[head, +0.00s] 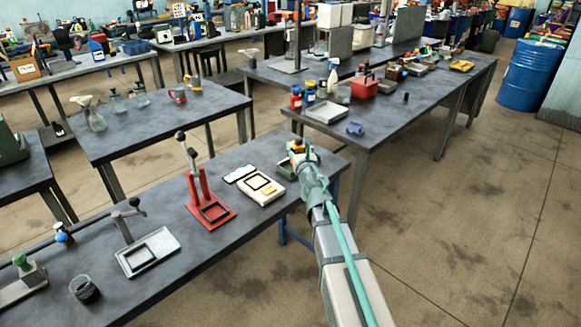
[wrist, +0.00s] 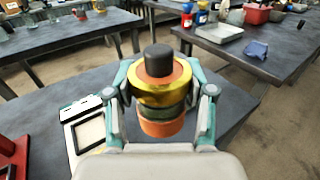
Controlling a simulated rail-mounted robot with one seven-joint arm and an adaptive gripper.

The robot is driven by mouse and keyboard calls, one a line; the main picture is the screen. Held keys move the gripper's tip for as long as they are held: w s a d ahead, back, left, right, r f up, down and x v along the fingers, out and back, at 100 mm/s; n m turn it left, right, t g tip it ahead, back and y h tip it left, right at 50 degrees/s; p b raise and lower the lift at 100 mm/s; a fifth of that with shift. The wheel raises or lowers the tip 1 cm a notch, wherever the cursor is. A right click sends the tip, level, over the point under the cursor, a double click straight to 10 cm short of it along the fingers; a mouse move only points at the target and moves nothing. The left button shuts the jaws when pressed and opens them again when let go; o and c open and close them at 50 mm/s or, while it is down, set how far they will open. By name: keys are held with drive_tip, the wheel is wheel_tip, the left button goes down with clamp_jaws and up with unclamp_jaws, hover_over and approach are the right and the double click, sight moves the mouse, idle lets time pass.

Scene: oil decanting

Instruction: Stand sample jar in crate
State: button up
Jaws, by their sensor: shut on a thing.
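My gripper (head: 302,158) is over the right end of the near dark table. In the wrist view, its fingers are shut on a round jar-like thing (wrist: 160,88) with a black top, a gold rim, a green band and an orange base. The held thing looks upright and I take it for the sample jar. In the head view it is small and partly hidden by my gripper. A red open bin (head: 364,89) with things in it stands on the right table, apart from my gripper. I cannot tell whether it is the crate.
A red lever press (head: 208,208), a white framed plate (head: 262,187) and a grey tray (head: 147,252) are on the near table. A shallow tray (head: 327,112) and a blue cloth-like thing (head: 355,129) are on the right table. Open floor lies at right.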

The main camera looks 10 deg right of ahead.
drive_tip(key=shift+w+a+f+b, duration=0.1)
drive_tip(key=shift+w+f+b, duration=1.4)
drive_tip(key=shift+w, duration=0.55)
drive_tip(key=shift+w+a+f+b, duration=0.15)
drive_tip(key=shift+w+f+b, duration=1.25)
drive_tip(key=shift+w, duration=0.7)
drive_tip(key=shift+w+a+f+b, duration=0.1)
drive_tip(key=shift+w+f+b, duration=1.15)
drive_tip(key=shift+w+f, duration=0.65)
drive_tip(key=shift+w+f+b, duration=0.15)
drive_tip(key=shift+f+b, duration=0.55)
drive_tip(key=shift+w+f+b, duration=0.1)
drive_tip(key=shift+f+b, duration=0.55)
drive_tip(key=shift+b, duration=0.05)
drive_tip(key=shift+f, duration=0.15)
drive_tip(key=o, duration=1.3)
